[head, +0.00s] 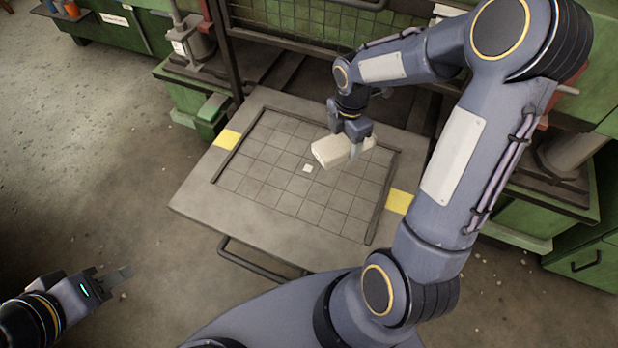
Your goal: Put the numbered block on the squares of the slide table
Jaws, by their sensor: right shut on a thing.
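The slide table (195,197) is a grey plate with a grid of squares (262,160) on its top. Dark rails edge the grid at the left, the back and the right. A pale cream block (331,152) is over the back right part of the grid. No number shows on it from here. My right gripper (350,147) is shut on the block from above. I cannot tell whether the block touches the table. My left gripper (125,272) is at the lower left over the floor, away from the table; its finger opening is unclear.
A small white square (308,168) lies on the grid just left of the block. Yellow patches (398,202) mark the table's left and right sides. Green machinery (198,119) stands behind and beside the table. The front left of the grid is clear.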

